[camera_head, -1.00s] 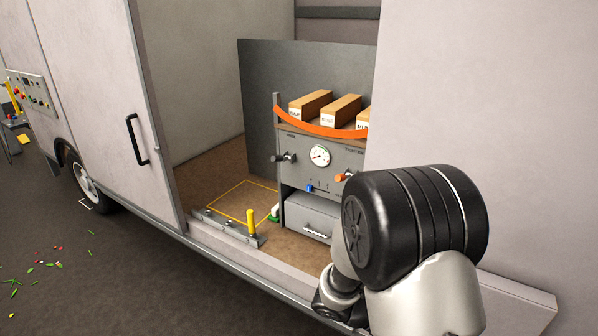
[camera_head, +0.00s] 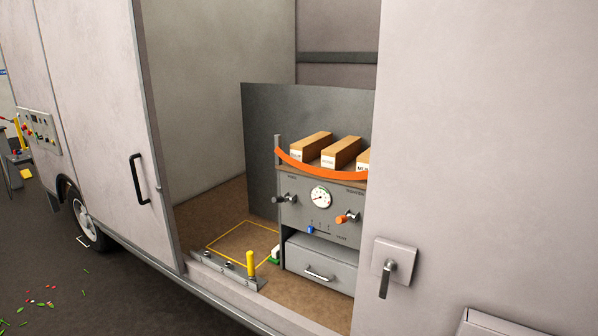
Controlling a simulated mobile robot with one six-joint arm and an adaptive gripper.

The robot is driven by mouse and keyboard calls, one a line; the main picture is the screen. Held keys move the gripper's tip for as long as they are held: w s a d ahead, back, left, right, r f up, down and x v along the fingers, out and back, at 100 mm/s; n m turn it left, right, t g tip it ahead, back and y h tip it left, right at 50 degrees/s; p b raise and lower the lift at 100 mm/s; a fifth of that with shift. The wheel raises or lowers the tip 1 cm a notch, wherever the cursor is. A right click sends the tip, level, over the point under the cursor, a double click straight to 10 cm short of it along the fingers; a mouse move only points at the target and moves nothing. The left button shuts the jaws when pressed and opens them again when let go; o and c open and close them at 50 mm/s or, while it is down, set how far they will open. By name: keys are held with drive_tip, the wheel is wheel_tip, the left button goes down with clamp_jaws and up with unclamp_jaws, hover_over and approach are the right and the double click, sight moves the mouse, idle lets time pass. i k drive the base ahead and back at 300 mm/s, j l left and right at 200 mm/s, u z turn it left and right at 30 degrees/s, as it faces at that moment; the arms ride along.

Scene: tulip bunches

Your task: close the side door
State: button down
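The side door (camera_head: 95,130) is a pale grey panel on the left of the van's opening, with a vertical black bar handle (camera_head: 139,180) near its right edge. It stands open, and the van's inside shows between it and the pale side wall (camera_head: 480,150) on the right. My gripper is not in view, so its state is hidden.
Inside the opening stand a grey cabinet (camera_head: 318,220) with a gauge, a shelf of boxes (camera_head: 340,152) behind an orange strap, and a yellow post (camera_head: 250,264) on the sill. A black lever handle (camera_head: 386,278) is on the right wall. Scattered petals lie at lower left.

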sight(95, 51)
drive_tip(key=u, duration=1.3)
drive_tip(key=i+j+u, duration=0.1)
drive_tip(key=i+u, duration=0.35)
drive_tip(key=i, duration=4.65)
